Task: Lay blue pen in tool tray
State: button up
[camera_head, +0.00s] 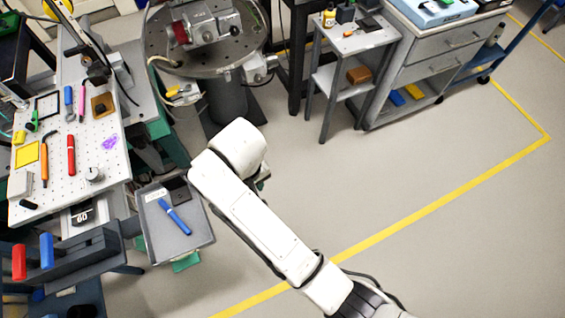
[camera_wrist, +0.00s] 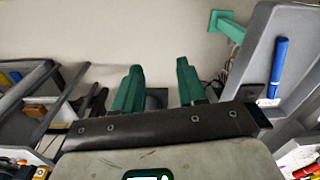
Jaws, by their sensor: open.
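The blue pen (camera_head: 175,217) lies at a slant on the floor of the grey tool tray (camera_head: 157,244), beside the pegboard bench. In the wrist view the pen (camera_wrist: 278,67) lies inside the tray (camera_wrist: 254,50) at the right. My gripper (camera_wrist: 158,90) shows its two green fingers spread apart with nothing between them. It is to the left of the tray in the wrist view, apart from the pen. In the head view my white arm hides the gripper.
A dark flat item (camera_head: 177,189) and a label share the tray. The perforated bench (camera_head: 60,190) holds a red pen (camera_head: 71,155) and several tools. A rack (camera_head: 75,255) with red and blue handles stands at lower left. Open floor (camera_head: 400,220) lies right of my arm.

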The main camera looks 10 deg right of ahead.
jog(key=s+d+f+m, duration=0.15)
jog(key=s+d, duration=0.25)
jog(key=d, duration=0.5)
jog(key=s+d+f+m, duration=0.1)
jog(key=s+d+f, duration=0.15)
jog(key=d, duration=0.65)
jog(key=s+d+r+m, duration=0.2)
jog(key=s+d+r, duration=0.1)
jog(key=s+d, duration=0.8)
jog(key=s, duration=0.3)
jog(key=shift+d+m+t+h, duration=0.3)
jog(key=shift+m+t, duration=0.05)
jog(key=shift+t, duration=0.05)
